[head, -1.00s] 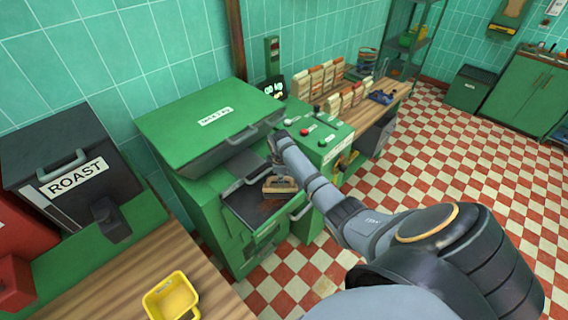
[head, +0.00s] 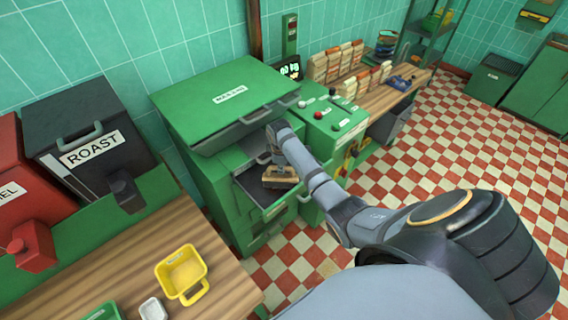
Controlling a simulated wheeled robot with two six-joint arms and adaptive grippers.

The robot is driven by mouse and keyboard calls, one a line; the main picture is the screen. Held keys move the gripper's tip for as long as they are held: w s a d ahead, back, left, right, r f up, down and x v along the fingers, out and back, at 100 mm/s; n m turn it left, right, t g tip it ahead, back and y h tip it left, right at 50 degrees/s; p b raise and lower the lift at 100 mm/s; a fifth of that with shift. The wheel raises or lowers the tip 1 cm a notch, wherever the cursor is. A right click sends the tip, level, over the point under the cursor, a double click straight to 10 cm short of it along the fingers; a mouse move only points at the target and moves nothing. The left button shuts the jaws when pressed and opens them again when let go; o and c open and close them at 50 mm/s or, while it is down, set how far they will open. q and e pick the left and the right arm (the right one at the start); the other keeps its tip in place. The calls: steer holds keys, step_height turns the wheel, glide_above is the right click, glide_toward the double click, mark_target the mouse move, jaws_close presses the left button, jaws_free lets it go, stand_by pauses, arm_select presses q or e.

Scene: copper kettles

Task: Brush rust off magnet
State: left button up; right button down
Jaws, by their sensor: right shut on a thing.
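My right gripper (head: 274,136) reaches into the opening of a green machine (head: 215,112) and is mostly hidden by its own wrist. It is shut on a brush (head: 280,176) with a tan wooden body. The brush is over the dark plate in the pulled-out green drawer (head: 275,212), under the raised lid. This dark plate (head: 248,180) may be the magnet. I cannot tell how much rust is on it, or whether the bristles touch it. My left gripper is out of view.
A yellow scoop-like container (head: 182,272) stands on the wooden counter (head: 120,255) at lower left. A black ROAST bin (head: 90,140) is behind it. A control panel (head: 330,120) with knobs adjoins the machine on the right. The checkered floor is clear.

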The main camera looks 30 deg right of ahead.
mark_target(274, 176)
steer(key=shift+s+a, duration=0.15)
steer(key=shift+a, duration=0.8)
steer(key=shift+s+a, duration=0.1)
steer(key=shift+a, duration=0.8)
steer(key=shift+s+a+f, duration=0.1)
steer(key=shift+s+a, duration=0.1)
steer(key=shift+a, duration=0.65)
steer(key=shift+s+a, duration=0.15)
steer(key=shift+a, duration=0.65)
step_height(274, 176, up, 6)
steer(key=shift+w, duration=0.15)
step_height(274, 176, up, 3)
steer(key=shift+d, duration=0.1)
steer(key=shift+d, duration=0.1)
